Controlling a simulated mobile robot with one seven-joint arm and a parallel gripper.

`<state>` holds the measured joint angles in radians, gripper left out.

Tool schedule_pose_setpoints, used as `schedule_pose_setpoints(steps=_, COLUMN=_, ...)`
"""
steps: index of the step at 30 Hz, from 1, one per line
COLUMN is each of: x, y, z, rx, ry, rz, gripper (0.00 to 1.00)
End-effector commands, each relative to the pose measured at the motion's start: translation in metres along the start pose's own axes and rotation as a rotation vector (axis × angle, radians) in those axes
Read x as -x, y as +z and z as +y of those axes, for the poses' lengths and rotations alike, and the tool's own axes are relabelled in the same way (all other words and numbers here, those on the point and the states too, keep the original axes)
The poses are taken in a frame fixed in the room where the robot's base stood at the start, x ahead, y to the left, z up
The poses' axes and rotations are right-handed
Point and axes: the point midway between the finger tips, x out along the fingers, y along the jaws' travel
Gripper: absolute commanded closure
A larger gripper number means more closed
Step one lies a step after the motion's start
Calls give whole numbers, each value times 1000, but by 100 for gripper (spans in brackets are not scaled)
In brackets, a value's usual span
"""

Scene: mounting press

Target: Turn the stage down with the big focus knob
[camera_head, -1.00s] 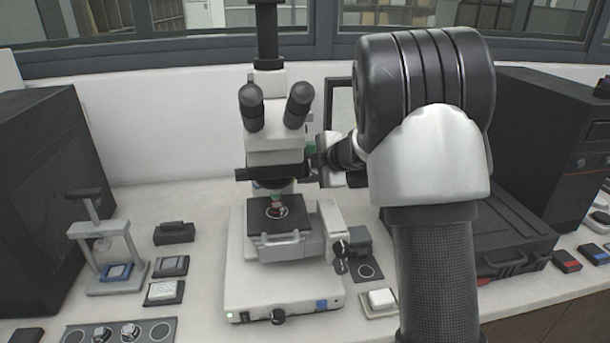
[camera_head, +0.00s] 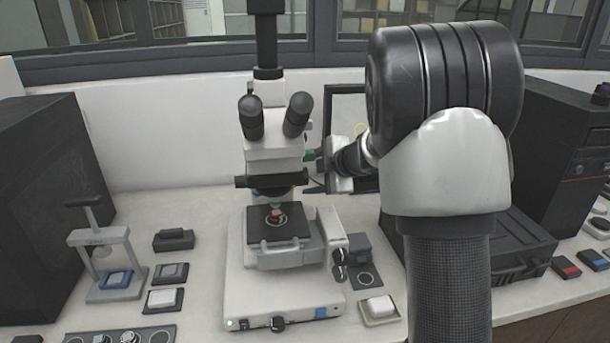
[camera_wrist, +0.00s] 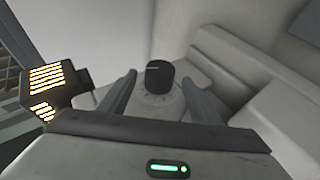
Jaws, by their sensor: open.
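The microscope (camera_head: 272,148) stands mid-counter, with its stage (camera_head: 280,229) carrying a small red sample under the objective. Two black knobs (camera_head: 339,256) sit one above the other on the lower right side of the body; which is the big focus knob is hard to tell. My gripper (camera_head: 320,172) is at the right of the microscope head, above and apart from these knobs, partly hidden by my arm. In the wrist view my gripper (camera_wrist: 159,80) is open, and a black dial knob (camera_wrist: 158,76) with a white mark shows between its fingers. I cannot tell which knob this is or whether it is touched.
A black case (camera_head: 515,245) and a dark tower (camera_head: 570,150) stand at the right. A hand press (camera_head: 97,242) and small trays are at the left. A white block in a tray (camera_head: 378,308) lies near the base. A yellow-lit block (camera_wrist: 45,82) is left in the wrist view.

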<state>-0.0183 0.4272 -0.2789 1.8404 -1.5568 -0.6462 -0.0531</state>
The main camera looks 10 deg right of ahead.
Motion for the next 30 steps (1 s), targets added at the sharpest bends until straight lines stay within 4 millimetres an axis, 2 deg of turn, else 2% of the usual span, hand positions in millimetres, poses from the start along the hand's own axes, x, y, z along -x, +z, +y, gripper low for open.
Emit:
schedule_pose_setpoints(steps=1, x=14, y=0, z=4, rx=0, ry=3, rz=-1, gripper=42)
schedule_pose_setpoints(steps=9, x=82, y=0, z=3, rx=0, ry=3, rz=-1, gripper=42)
schedule_pose_setpoints(steps=15, x=122, y=0, z=2, rx=-1, ry=2, rz=0, gripper=42)
schedule_pose_setpoints(steps=21, x=142, y=0, z=1, rx=0, ry=0, rz=1, gripper=42)
schedule_pose_setpoints(steps=30, x=146, y=0, z=0, rx=1, ry=-1, rz=1, gripper=42)
